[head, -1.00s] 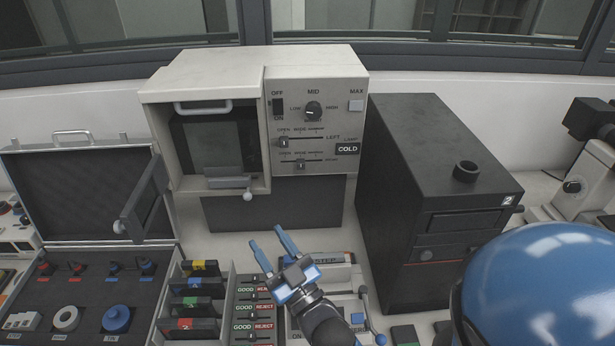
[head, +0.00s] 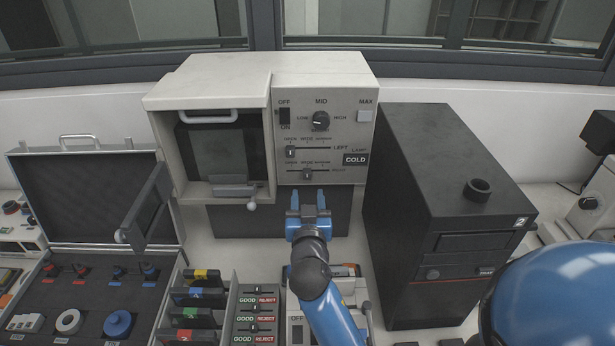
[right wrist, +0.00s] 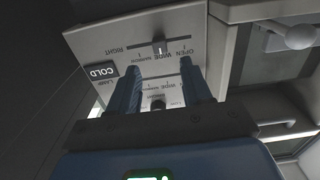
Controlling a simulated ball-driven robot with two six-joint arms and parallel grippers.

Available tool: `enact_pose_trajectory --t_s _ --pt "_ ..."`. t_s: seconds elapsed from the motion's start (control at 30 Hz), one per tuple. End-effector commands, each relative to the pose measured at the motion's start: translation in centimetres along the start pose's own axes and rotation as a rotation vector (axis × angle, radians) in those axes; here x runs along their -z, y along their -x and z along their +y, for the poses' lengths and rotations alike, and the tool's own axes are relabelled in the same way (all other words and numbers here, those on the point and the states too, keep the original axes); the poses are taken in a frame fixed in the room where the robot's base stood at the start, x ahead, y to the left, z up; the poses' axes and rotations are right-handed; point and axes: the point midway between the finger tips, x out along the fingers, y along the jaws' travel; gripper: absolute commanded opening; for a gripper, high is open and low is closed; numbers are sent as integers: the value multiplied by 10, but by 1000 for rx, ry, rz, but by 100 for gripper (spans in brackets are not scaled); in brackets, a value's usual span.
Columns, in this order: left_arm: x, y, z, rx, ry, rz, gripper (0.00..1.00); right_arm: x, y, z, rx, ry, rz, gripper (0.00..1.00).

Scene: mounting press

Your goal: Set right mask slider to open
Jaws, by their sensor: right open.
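The pale mounting press (head: 225,80) stands at the back, its control panel facing me. The right mask slider (head: 307,174) is the lower of the two panel sliders, with its knob at the WIDE mark. The left mask slider (head: 290,151) above it is at OPEN. In the right wrist view the panel is upside down, and the right slider knob (right wrist: 158,47) shows beyond my fingertips. My right gripper (head: 307,198) is open and empty, just below the right slider, apart from it. It also shows in the right wrist view (right wrist: 162,68). My left gripper is out of view.
A black box unit (head: 440,160) stands close on the right of the press. An open case (head: 85,190) and racks with GOOD/REJECT labels (head: 257,300) lie to the left. A handle with a pale ball (head: 252,204) sticks out at the press's lower edge.

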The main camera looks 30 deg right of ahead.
Motion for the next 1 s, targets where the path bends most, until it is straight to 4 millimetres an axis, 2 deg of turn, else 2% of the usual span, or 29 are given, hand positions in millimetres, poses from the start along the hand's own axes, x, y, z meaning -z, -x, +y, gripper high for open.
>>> enact_pose_trajectory --t_s 0.2,0.43,0.6,0.9,1.0 --pt "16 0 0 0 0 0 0 3 -37 0 -2 0 0 49" --pt "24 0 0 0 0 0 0 2 -64 0 1 -1 0 49" --pt "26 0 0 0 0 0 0 1 -73 0 2 0 0 49" --pt "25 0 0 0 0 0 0 0 -74 0 2 0 0 49" --pt "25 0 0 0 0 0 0 0 -74 0 2 0 0 35"
